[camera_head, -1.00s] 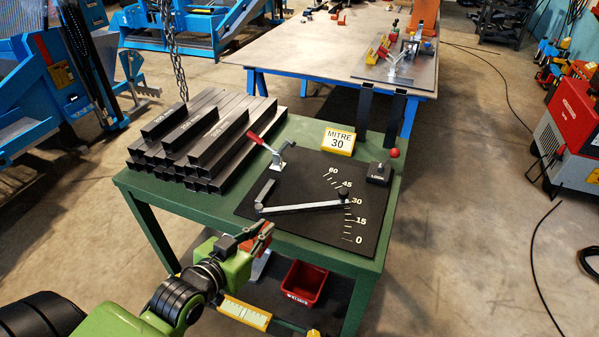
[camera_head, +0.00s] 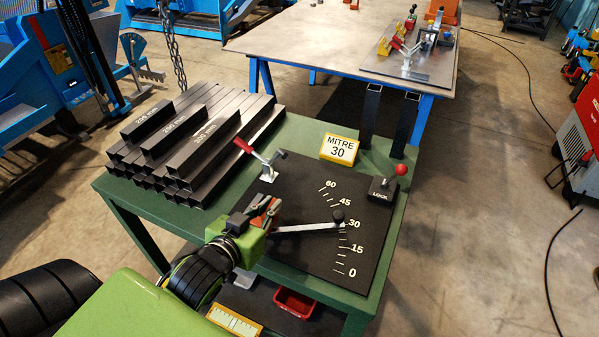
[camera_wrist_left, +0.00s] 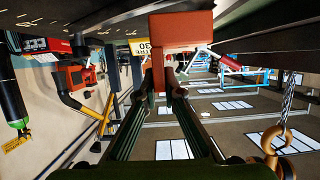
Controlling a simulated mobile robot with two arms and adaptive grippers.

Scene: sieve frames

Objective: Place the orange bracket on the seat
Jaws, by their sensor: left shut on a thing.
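My left gripper (camera_head: 264,217) is at the near left corner of the black mitre plate (camera_head: 300,190) in the head view. It is shut on an orange-red block (camera_wrist_left: 181,30), which I take to be the orange bracket; it fills the upper middle of the left wrist view between the fingertips. In the head view only a small part of the block shows between the fingers. I cannot tell whether it touches the plate. The pivot end of the light swing arm (camera_head: 312,227) is hidden behind the gripper. I cannot make out which part is the seat. My right gripper is out of view.
A red bin (camera_head: 294,303) sits below. A larger table (camera_head: 310,40) stands behind.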

